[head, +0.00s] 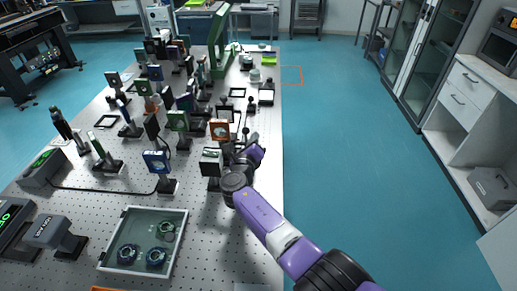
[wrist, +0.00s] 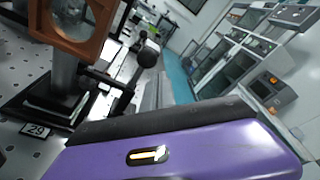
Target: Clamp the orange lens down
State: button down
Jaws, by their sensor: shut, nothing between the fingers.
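The orange lens (head: 220,129) stands upright on a post near the right side of the optical table, just beyond my gripper. In the wrist view, its orange square mount (wrist: 73,28) and round glass show at top left, cut by the edge. Its post rises from a dark base (wrist: 45,105) with a tag reading 29. A black lever with a round knob (wrist: 148,55) stands beside the post. My gripper (head: 246,153) is shut and empty, close beside the orange lens's stand. Its purple body fills the lower wrist view; the fingertips are unclear, so contact cannot be told.
A black-framed optic (head: 210,160) stands nearer, left of my gripper, and a blue-framed one (head: 156,162) farther left. Many other mounted optics crowd the table beyond. A glass-topped case (head: 143,240) lies in front. The floor (head: 340,150) right of the table is clear.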

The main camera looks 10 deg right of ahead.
jog(key=shift+w+a+r+n, duration=0.1)
jog(key=shift+a+r+n, duration=0.15)
jog(key=shift+n, duration=0.35)
jog(key=shift+a, duration=0.2)
jog(key=shift+w+a+r, duration=0.1)
jog(key=shift+a, duration=0.05)
notch_tip(320, 180, up, 20)
jog(key=p, duration=0.5)
jog(key=shift+p, duration=0.35)
